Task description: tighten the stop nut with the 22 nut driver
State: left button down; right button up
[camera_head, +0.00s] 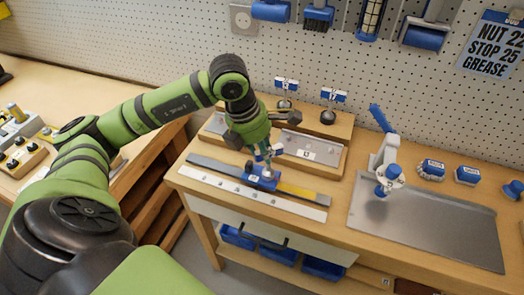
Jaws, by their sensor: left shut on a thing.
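My left gripper (264,146) is above the blue stop block (262,180) on the bench. It is shut on a slim tool, seemingly a nut driver (267,160), with a bluish tag beside the fingers. The tool points down at the top of the block; I cannot tell whether it touches the nut. The stop nut is hidden, and the tool's label is too small to read. Two other drivers with blue and white tags stand in the wooden rack, one marked 17 (329,115) and one to its left (285,100). My right gripper is not in view.
The block sits across a dark and yellow strip beside a white scale (225,189). A grey metal tray (440,230) lies to the right, with a white and blue-handled device (389,155) over its left part. Blue bins (322,268) are below. The wall sign (494,45) reads NUT 22, STOP 25, GREASE.

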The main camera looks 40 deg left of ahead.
pick_arm(q)
jog(key=shift+w+m, duration=0.1)
jog(key=shift+m, duration=0.4)
jog(key=shift+w+a+m+g+h+b, duration=0.15)
jog(key=shift+m+b, duration=0.15)
jog(key=shift+m, duration=0.35)
jog(key=shift+d+m+g+h+b, duration=0.15)
jog(key=shift+m+b, duration=0.15)
jog(key=shift+m, duration=0.35)
jog(key=shift+a, duration=0.1)
jog(key=shift+w+m, duration=0.1)
jog(key=shift+m, duration=0.3)
jog(key=shift+m+g+b, duration=0.3)
jog(key=shift+m, duration=0.7)
